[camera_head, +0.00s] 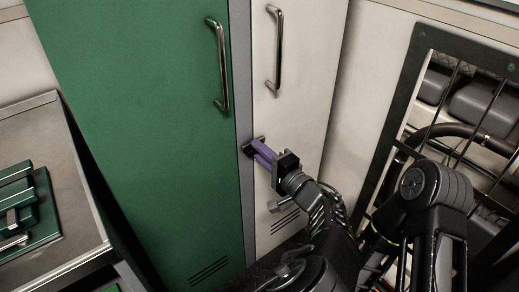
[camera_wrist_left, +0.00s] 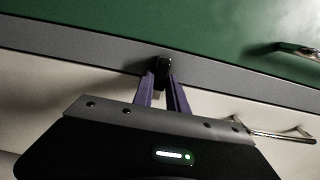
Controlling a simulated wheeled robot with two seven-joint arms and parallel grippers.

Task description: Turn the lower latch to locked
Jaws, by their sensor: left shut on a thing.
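A small black latch (camera_head: 249,144) sits on the grey strip between the green door and the off-white door, below the door handles. It is the only latch I can see. My left gripper (camera_head: 258,149), with purple fingers, is shut on it. In the left wrist view the dark latch (camera_wrist_left: 162,68) stands between the tips of the two purple fingers (camera_wrist_left: 162,85). The fingers cover part of the latch, so its exact turn is hard to tell. My right gripper is not in view.
The green door (camera_head: 150,110) has a metal handle (camera_head: 219,65). The off-white door (camera_head: 305,90) has its own handle (camera_head: 276,48). A grey worktop (camera_head: 60,135) with green-and-metal parts (camera_head: 25,215) stands at left. A black barred frame (camera_head: 400,105) stands at right.

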